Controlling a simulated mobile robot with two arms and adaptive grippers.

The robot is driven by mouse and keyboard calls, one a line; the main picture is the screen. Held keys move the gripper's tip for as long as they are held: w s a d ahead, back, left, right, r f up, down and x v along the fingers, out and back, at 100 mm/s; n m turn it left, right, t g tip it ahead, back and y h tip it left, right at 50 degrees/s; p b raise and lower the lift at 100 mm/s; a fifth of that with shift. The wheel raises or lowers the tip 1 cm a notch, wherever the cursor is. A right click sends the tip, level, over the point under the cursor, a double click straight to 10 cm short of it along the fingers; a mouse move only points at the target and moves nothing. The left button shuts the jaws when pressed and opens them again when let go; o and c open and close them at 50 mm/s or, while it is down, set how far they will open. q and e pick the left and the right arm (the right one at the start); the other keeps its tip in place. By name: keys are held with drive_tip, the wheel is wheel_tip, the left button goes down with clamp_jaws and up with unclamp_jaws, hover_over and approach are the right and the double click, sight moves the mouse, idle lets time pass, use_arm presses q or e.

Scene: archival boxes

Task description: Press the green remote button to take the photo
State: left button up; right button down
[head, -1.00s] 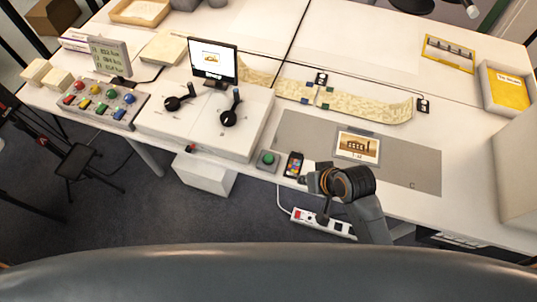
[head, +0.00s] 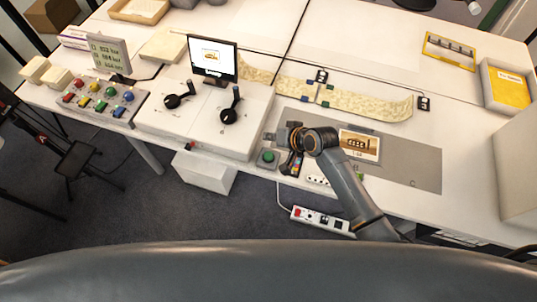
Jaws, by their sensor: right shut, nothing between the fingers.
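My right gripper (head: 271,137) is shut and empty. It points left and appears just behind and above the button in the picture, apart from it. The photo print (head: 362,146) of a building lies on the grey mat (head: 425,165), partly hidden by my right arm. The small monitor (head: 212,58) shows a picture of the building. My left gripper is not in view.
A white box with two black levers (head: 230,112) stands to the left, close to the button. A long cream strip (head: 365,104) lies behind the mat. A yellow-filled tray (head: 489,100) is at right.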

drive_tip(key=b, duration=0.7)
hover_over(271, 157)
wheel_tip(271, 157, down, 7)
drive_tip(key=shift+w+f, duration=0.1)
drive_tip(key=shift+f+b, duration=0.4)
drive_tip(key=shift+f, duration=0.3)
drive_tip(key=shift+f, duration=0.1)
drive_tip(key=shift+f, duration=0.3)
drive_tip(key=shift+f+b, duration=0.45)
drive_tip(key=shift+f, duration=0.15)
idle(0.9)
drive_tip(key=shift+r+p, duration=1)
drive_tip(key=shift+p, duration=0.05)
